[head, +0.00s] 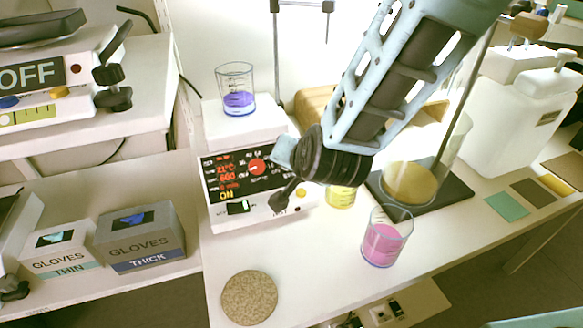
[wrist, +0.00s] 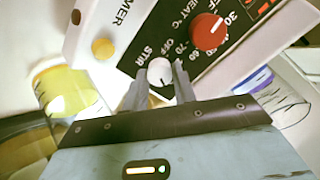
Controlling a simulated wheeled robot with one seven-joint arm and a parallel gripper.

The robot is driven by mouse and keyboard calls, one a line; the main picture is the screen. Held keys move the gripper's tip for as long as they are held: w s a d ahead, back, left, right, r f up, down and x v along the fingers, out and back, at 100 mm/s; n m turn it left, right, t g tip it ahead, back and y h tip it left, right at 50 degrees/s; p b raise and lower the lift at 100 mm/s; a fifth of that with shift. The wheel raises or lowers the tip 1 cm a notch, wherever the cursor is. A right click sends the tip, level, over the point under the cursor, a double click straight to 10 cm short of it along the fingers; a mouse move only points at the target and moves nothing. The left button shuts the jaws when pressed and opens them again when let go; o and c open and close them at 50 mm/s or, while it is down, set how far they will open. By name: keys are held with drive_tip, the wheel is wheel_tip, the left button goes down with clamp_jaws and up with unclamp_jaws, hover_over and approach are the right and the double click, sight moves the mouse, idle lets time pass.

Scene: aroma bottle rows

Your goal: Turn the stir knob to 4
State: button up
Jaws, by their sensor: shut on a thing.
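The white stir knob (wrist: 160,71) sits on the front panel of the hot plate stirrer (head: 222,218), beside the word STIR in the wrist view. My gripper (wrist: 159,80) has one finger on each side of the knob and is shut on it. I cannot read the knob's setting. In the head view my gripper (head: 280,199) is at the panel's lower right and hides the knob. The red heat knob (wrist: 208,32) is close by, above right in the wrist view. The stirrer's display (head: 225,176) is lit, with ON below it.
A beaker of purple liquid (head: 238,100) stands on the stirrer. A pink-filled beaker (head: 381,245) and a yellow-filled vessel (head: 341,196) stand to the right. A yellow round button (wrist: 102,49) is near the knob. A round cork mat (head: 249,297) lies in front; the counter around it is clear.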

drive_tip(key=m+b, duration=0.2)
drive_tip(key=m, duration=0.1)
drive_tip(key=shift+f+m, duration=0.15)
drive_tip(key=shift+m, duration=0.15)
drive_tip(key=shift+m+b, duration=0.8)
drive_tip(key=shift+m, duration=0.5)
drive_tip(key=o, duration=1)
